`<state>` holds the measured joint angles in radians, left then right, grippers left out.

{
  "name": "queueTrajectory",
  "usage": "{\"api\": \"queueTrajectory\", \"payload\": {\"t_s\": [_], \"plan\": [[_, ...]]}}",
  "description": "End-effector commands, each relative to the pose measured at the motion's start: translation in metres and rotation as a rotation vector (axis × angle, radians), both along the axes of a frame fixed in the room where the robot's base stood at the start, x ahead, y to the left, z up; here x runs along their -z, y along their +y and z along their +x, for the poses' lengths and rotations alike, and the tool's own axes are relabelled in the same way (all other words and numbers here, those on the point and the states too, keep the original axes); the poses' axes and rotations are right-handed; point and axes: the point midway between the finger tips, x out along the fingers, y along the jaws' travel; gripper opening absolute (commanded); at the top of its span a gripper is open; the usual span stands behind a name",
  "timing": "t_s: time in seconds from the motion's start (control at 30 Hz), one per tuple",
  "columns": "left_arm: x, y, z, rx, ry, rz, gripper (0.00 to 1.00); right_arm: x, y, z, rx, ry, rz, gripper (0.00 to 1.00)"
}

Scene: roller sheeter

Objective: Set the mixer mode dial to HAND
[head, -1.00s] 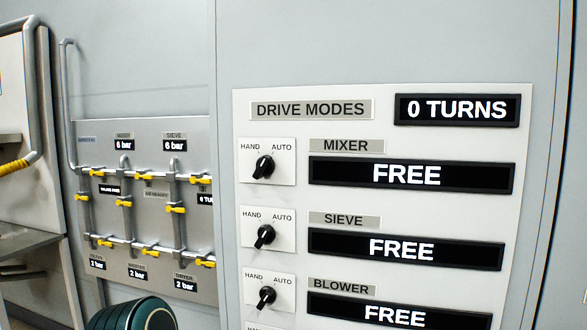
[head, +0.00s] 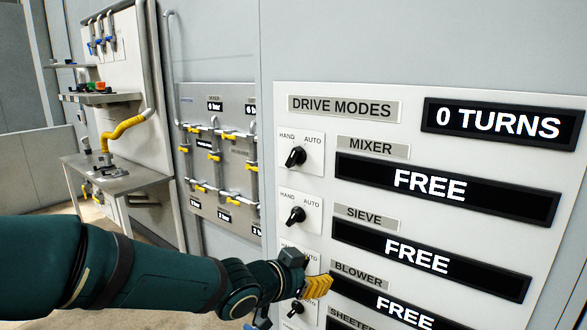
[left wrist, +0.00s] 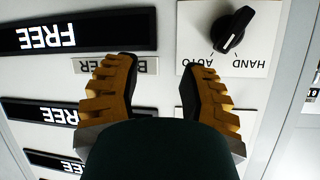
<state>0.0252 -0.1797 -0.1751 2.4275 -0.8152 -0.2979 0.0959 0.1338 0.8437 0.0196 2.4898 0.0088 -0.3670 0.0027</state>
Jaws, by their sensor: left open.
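The mixer mode dial (head: 296,156) is a black knob on a white plate marked HAND at left and AUTO at right. Its handle slants from lower left to upper right, in line with AUTO. The MIXER display (head: 445,190) beside it reads FREE. My left gripper (head: 317,287) has yellow-brown ridged fingers and is in front of the panel by the BLOWER label, well below the mixer dial. In the left wrist view its fingers (left wrist: 158,85) are apart and empty. That view is upside down and shows the blower dial (left wrist: 234,30) beyond the fingers. My right gripper is out of view.
The sieve dial (head: 296,215) is between my gripper and the mixer dial. A counter (head: 503,122) reads 0 TURNS. A pipe panel (head: 218,160) with yellow valve handles and a metal bench (head: 125,178) stand at left. Space before the upper panel is free.

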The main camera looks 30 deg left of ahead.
Motion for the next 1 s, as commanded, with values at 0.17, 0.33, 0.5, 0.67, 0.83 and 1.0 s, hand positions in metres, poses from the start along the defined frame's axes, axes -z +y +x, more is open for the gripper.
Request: {"api": "queueTrajectory", "payload": {"t_s": [0.17,0.33,0.5,0.67,0.83,1.0], "plan": [[-0.116,0.037,-0.036,-0.017,-0.225,0.127,0.42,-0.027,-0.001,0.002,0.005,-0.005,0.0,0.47],[-0.181,0.061,-0.072,-0.043,-0.367,0.222,0.42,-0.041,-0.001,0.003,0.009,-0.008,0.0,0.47],[-0.21,0.074,-0.094,-0.062,-0.434,0.273,0.42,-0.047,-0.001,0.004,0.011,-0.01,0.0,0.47],[-0.214,0.076,-0.093,-0.065,-0.446,0.286,0.42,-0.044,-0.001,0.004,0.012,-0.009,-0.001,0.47],[-0.211,0.074,-0.073,-0.065,-0.443,0.286,0.42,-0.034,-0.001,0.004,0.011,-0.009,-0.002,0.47],[-0.211,0.072,-0.045,-0.066,-0.443,0.285,0.42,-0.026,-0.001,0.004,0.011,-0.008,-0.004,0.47]]}}
